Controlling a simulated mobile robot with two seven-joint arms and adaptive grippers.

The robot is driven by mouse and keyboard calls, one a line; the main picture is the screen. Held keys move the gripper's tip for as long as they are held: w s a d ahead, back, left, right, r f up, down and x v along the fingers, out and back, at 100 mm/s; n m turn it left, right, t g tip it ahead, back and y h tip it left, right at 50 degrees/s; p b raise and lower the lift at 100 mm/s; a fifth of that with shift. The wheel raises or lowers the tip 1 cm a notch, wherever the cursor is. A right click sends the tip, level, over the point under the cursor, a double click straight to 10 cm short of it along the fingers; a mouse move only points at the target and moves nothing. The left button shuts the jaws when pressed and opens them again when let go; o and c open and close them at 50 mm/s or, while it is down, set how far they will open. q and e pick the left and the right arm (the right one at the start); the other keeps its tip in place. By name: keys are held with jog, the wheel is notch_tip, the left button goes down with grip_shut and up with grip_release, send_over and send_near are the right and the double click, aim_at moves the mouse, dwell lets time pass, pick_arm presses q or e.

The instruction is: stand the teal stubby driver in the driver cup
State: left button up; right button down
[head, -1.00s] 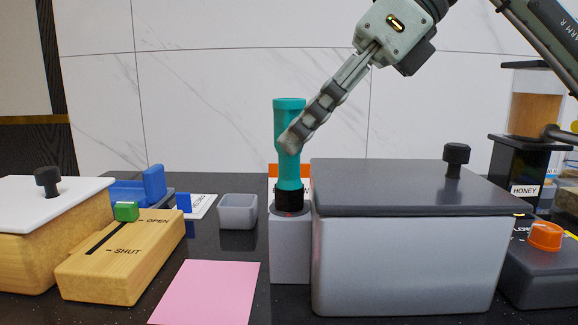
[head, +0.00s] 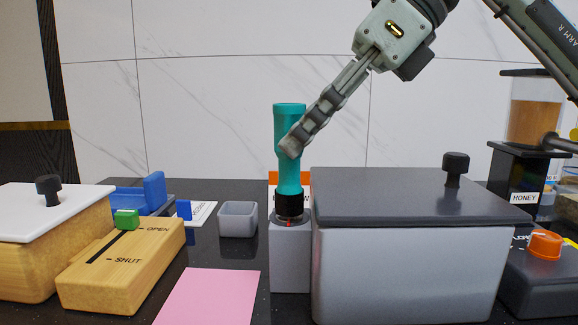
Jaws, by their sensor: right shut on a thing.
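The teal stubby driver (head: 289,175) stands upright, with its black collar (head: 289,205) at the bottom. The collar is directly over the top of a narrow grey block that looks like the driver cup (head: 290,258). A thin reddish bit shows just under the collar; how far the tip reaches into the cup is hidden. My right gripper (head: 291,145) comes in from the upper right and is shut on the teal handle. My left gripper is not in view.
A large grey lidded box (head: 410,260) stands close on the cup's right. A small grey bin (head: 238,219) and a pink sheet (head: 210,297) lie left. A wooden OPEN/SHUT slider box (head: 125,265) and a white-lidded wooden box (head: 55,215) are farther left. An orange-topped card (head: 275,179) stands behind.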

aim_at(293, 104)
jog(key=shift+r+p, duration=1.7)
jog(key=shift+r, duration=0.55)
jog(key=w+a+f+p, duration=0.1)
jog(key=w+a+f, duration=0.3)
jog(key=w, duration=0.2)
jog(key=w+a+f+p, duration=0.1)
jog(key=w+a+f, duration=0.2)
jog(key=w+a, duration=0.2)
jog(key=shift+w+a+f, duration=0.15)
jog(key=shift+w+f, duration=0.2)
jog(key=shift+w, duration=0.65)
jog(key=shift+f, duration=0.15)
